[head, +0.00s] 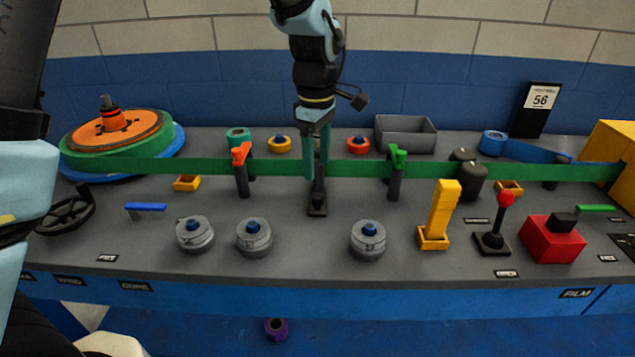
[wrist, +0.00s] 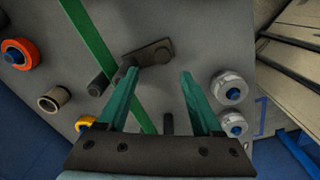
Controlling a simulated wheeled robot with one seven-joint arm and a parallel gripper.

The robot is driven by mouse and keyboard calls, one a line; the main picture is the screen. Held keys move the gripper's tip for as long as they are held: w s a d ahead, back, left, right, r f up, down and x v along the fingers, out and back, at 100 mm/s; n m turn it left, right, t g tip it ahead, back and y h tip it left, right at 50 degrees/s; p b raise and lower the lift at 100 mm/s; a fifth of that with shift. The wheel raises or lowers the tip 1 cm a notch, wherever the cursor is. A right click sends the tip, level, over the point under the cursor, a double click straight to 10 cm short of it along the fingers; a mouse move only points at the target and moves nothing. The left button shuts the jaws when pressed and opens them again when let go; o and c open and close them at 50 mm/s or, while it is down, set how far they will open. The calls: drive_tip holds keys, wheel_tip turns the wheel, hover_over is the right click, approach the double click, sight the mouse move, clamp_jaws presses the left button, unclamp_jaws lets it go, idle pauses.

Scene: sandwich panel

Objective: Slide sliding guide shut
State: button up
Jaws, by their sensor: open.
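I cannot tell for certain which part is the sliding guide; a dark upright bracket (head: 318,203) with a flat foot stands mid-bench at the green band. A similar dark bracket (wrist: 150,53) shows near my fingertips in the wrist view. My gripper (head: 317,152) points down over the middle of the bench, close above or behind this bracket. In the wrist view its two teal fingers (wrist: 158,75) are apart with nothing held between them. The green band (wrist: 97,42) runs past the left finger. Whether a finger touches the bracket is unclear. A red-topped post (head: 241,160) and a green-topped post (head: 397,160) stand either side.
A green-orange reel (head: 115,128) is at the left, a grey tray (head: 405,134) at the back. Several grey knobs (head: 368,238) line the front. A yellow lever (head: 440,215), a red-ball joystick (head: 494,225) and a red box (head: 552,240) stand front right.

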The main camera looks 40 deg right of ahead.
drive_tip(key=shift+r, duration=1.5)
drive_tip(key=w+a+m, duration=0.1)
drive_tip(key=w+a, duration=0.5)
drive_tip(key=a, duration=0.5)
drive_tip(key=w+a+m, duration=0.2)
drive_tip(key=w+a, duration=0.3)
drive_tip(key=a, duration=0.5)
drive_tip(key=s+a+f+m, duration=0.1)
drive_tip(key=a, duration=0.9)
drive_tip(key=s+a+f+m+t, duration=0.1)
drive_tip(key=s+a+m, duration=0.1)
drive_tip(key=a, duration=0.9)
drive_tip(key=shift+s+a+f+t, duration=0.2)
drive_tip(key=shift+s+f+t, duration=0.1)
drive_tip(key=shift+f, duration=0.1)
